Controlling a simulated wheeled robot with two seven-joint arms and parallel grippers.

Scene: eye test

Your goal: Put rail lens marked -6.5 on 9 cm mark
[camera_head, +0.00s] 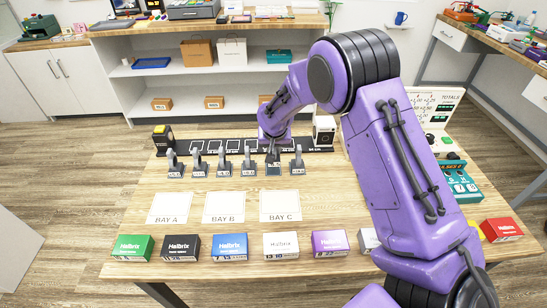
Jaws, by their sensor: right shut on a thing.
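My right gripper (272,151), on the purple arm, is at the row of rail lenses, pointing down. It is shut on what seems to be a rail lens, mostly hidden by the fingers. Other rail lenses stand upright on small labelled bases: one at the left end (174,164), several beside it, and one right of the gripper (298,161). Their marks are too small to read, so I cannot tell which is -6.5. Behind them lies a long black rail (203,146); its centimetre marks are not readable. My left gripper is not in view.
A yellow-black device (163,139) and a white device (324,131) stand at the rail's ends. Bay A (170,207), Bay B (224,206) and Bay C (280,205) sheets lie in front. Several boxes, including a green one (133,248), line the front edge. My arm covers the table's right part.

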